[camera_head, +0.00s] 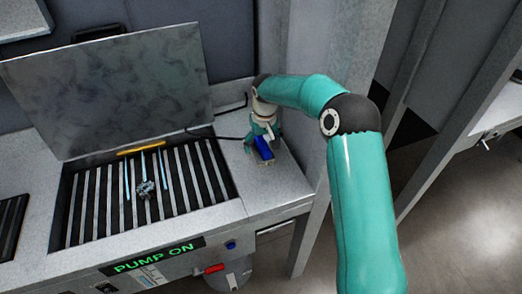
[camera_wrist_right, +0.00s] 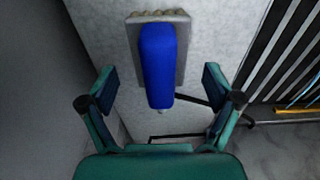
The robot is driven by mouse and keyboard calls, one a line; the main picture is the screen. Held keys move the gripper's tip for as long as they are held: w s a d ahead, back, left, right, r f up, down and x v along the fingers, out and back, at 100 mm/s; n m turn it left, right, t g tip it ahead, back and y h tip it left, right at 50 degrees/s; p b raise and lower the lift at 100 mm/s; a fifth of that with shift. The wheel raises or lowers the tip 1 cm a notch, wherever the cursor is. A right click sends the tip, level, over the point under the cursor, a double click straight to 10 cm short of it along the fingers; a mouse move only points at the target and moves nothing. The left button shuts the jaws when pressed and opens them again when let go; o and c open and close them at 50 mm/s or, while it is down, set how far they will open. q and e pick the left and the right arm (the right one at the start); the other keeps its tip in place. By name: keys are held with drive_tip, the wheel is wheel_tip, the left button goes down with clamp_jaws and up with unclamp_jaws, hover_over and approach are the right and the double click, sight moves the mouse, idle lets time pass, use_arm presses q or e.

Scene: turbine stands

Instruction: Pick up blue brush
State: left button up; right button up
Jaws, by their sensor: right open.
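The blue brush (camera_head: 263,149) lies on the grey counter to the right of the slatted basin. In the right wrist view the brush (camera_wrist_right: 158,65) has a blue back on a grey base, with pale bristles at its far edge. My right gripper (camera_head: 262,132) is just above and beside the brush in the head view. In the right wrist view the right gripper (camera_wrist_right: 158,92) is open, one finger on each side of the near part of the brush, with gaps to both. My left gripper is not in view.
A slatted basin (camera_head: 177,213) with a small metal part (camera_head: 146,188) on it lies left of the brush. Its raised lid (camera_head: 110,90) stands behind. A black hose (camera_head: 230,137) runs beside the brush. A wall post (camera_head: 340,60) stands close on the right.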

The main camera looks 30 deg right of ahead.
sight(262, 142)
drive_tip(key=shift+w+f, duration=0.15)
drive_tip(key=shift+f, duration=1)
drive_tip(key=c, duration=1.4)
drive_tip(key=shift+o, duration=0.2)
drive_tip(key=shift+r, duration=0.1)
wheel_tip(262, 142, up, 20)
drive_tip(key=shift+p, duration=0.3)
